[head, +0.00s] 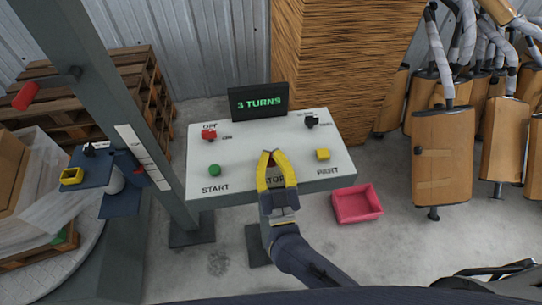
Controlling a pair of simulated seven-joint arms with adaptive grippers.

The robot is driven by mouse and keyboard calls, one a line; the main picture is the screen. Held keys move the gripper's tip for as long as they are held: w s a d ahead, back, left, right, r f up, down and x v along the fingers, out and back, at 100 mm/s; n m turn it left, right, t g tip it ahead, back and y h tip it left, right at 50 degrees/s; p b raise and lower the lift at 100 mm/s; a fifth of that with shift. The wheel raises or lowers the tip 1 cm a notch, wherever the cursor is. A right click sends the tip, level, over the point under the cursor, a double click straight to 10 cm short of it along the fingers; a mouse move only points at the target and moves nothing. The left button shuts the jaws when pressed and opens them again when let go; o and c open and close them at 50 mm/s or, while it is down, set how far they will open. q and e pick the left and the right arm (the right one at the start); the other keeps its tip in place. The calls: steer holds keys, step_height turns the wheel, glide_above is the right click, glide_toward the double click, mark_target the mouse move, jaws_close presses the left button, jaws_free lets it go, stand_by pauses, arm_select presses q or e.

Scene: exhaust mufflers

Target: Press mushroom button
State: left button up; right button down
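The pale control panel (240,128) stands in the middle of the head view. Between the yellow fingers of my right gripper (271,154) a small patch of red shows, apparently the red mushroom button (271,161). It sits above a label partly covered by the gripper, of which "TOP" can be read. The gripper hides most of the button, and I cannot tell whether they touch. The fingers lean in towards each other and their tips are close together; they look shut, with nothing visibly held. My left gripper is not in view.
The panel also carries a green START button (214,170), a yellow PART button (323,154), a red switch (209,134) and a black switch (311,121). A display (259,101) reads "3 TURNS". A grey post (125,120) stands left.

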mark_target(271, 165)
steer(key=r, duration=0.3)
steer(key=shift+s, duration=0.4)
steer(key=v, duration=0.9)
steer(key=shift+r, duration=0.2)
